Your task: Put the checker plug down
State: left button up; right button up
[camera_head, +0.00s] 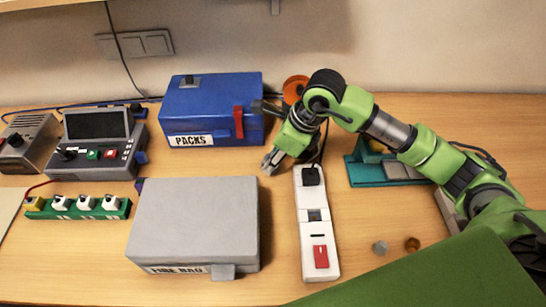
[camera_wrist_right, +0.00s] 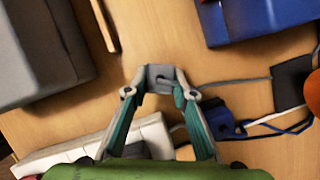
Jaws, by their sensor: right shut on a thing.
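My right gripper (camera_head: 268,165) reaches in from the right and hovers over the table between the blue box and the white power strip. It also shows in the right wrist view (camera_wrist_right: 158,80), where its fingertips are shut on a small grey piece (camera_wrist_right: 159,76), which appears to be the checker plug. A thin grey cable runs from near this piece to the right. In the head view the piece is too small to make out. The checker (camera_head: 98,140), a grey console with a dark screen and coloured buttons, stands at the left. My left gripper is not in view.
The blue PACKS box (camera_head: 212,105) stands behind the gripper. The grey FIRE BAG box (camera_head: 195,215) is front left, the white power strip (camera_head: 315,235) front right. A green strip with white plugs (camera_head: 78,209) lies at left. Bare table shows between the boxes.

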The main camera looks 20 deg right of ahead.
jog(key=shift+f, duration=0.15)
jog(key=o, duration=1.1)
jog(key=shift+r, duration=0.35)
jog(key=b+v, duration=0.1)
jog(key=v, duration=1)
jog(key=shift+d+r+b, duration=0.2)
jog(key=shift+r+b, duration=0.1)
jog(key=shift+s, duration=0.15)
